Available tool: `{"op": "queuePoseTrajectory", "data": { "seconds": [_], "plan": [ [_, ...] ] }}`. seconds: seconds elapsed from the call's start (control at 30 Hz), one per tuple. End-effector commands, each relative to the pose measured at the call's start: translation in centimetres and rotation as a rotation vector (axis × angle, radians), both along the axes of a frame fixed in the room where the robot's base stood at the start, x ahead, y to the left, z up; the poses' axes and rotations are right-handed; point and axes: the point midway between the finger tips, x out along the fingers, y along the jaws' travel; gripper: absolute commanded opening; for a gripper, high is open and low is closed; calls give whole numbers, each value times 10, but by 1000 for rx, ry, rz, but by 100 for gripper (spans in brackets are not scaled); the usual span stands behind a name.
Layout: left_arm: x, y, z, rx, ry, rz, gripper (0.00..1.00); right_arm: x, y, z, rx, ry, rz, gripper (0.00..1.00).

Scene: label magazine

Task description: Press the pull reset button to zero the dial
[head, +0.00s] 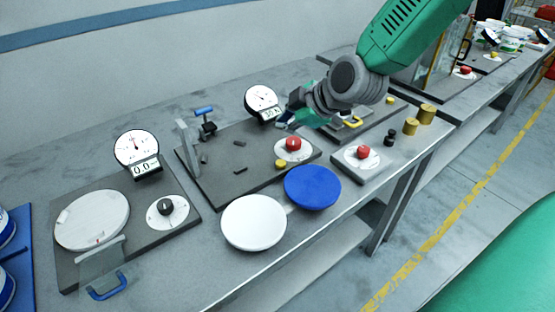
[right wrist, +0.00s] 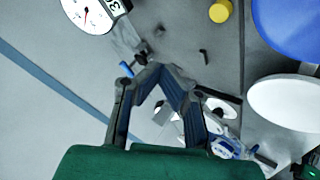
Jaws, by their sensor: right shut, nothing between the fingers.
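The middle dial (head: 262,98) is round and white with a dark needle and a digital readout below it, partly hidden. It also shows cut off at the top left of the right wrist view (right wrist: 87,14). A red button (head: 293,144) on a white round base and a small yellow knob (head: 280,164) sit on the dark plate in front of it. Which control is the pull reset button I cannot tell. My right gripper (right wrist: 158,68) is shut and empty, above the plate and beside the dial in the head view (head: 290,122). My left gripper is not in view.
A blue disc (head: 312,187) and a white disc (head: 254,222) stand at the bench front. A clamp with a blue handle (head: 204,111) rises left of the dial. Another dial (head: 136,146) and black knob (head: 166,207) are at left.

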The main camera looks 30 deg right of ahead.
Motion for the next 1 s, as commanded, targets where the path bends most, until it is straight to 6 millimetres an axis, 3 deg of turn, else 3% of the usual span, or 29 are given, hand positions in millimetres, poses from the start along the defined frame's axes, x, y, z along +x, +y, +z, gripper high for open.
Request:
{"op": "queuePoseTrajectory", "data": {
  "seconds": [0.37, 0.73, 1.0],
  "plan": [
    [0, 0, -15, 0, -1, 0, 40, 1, 8, -15, -8, 2, 1, 0],
    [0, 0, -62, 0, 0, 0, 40, 2, 2, -69, -3, 3, 1, 0],
    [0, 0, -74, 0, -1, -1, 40, 1, 3, -88, -4, 1, 1, 0]
  ]
}}
